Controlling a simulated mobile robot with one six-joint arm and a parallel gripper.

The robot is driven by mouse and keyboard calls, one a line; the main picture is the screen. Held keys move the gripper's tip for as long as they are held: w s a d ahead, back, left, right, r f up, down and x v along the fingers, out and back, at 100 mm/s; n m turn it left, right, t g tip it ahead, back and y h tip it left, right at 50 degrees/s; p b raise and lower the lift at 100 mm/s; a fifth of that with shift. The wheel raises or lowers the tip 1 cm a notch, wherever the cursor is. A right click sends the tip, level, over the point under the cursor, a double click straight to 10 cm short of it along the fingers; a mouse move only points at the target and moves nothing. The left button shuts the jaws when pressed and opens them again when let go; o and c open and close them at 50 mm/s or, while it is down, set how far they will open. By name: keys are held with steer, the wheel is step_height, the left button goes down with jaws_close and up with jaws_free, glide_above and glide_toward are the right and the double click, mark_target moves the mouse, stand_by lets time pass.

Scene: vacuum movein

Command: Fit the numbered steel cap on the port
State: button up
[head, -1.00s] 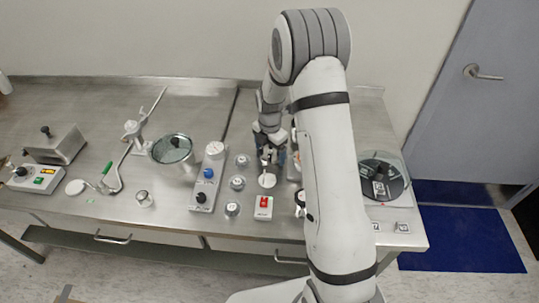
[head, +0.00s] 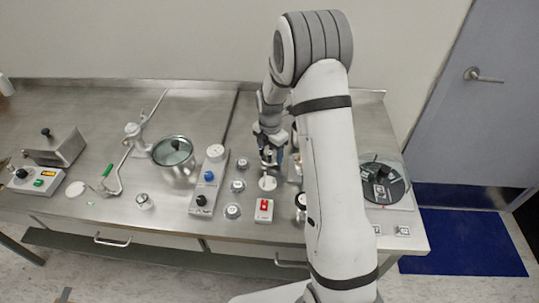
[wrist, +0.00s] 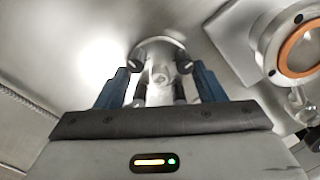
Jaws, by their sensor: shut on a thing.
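My gripper (head: 269,160) is over the middle of the bench, just above a white disc (head: 267,184). In the wrist view my gripper (wrist: 160,66) has its dark fingertips closed on a grey-white part (wrist: 160,88) with a rounded top; I cannot tell whether it is a cap. Three small steel caps (head: 238,186) stand in a row to the left of my gripper; their numbers are too small to read. An orange-ringed round opening (wrist: 295,45), likely the port, is at the right of the wrist view, apart from my gripper. In the head view my arm hides most of that area.
A control strip with knobs (head: 208,180) and a lidded steel pot (head: 175,160) stand left of the caps. A red-switch box (head: 264,210) is in front of my gripper. Bare bench lies behind the pot.

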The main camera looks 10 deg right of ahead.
mark_target(272, 153)
steer(key=r, duration=0.6)
steer(key=r+b, duration=0.1)
steer(key=r, duration=0.2)
steer(key=shift+s+d, duration=0.15)
steer(key=shift+d, duration=0.15)
steer(key=s+d+r+p, duration=0.3)
steer(key=s+d+p, duration=0.2)
steer(key=s+d, duration=0.2)
steer(key=shift+s+d+r+p, duration=0.25)
steer(key=shift+d+r+p, duration=0.1)
steer(key=shift+d, duration=0.45)
steer(key=shift+f+b, duration=2.1)
steer(key=shift+f, duration=0.9)
steer(key=shift+f+b, duration=0.5)
steer(key=shift+b, duration=0.1)
steer(key=o, duration=1.1)
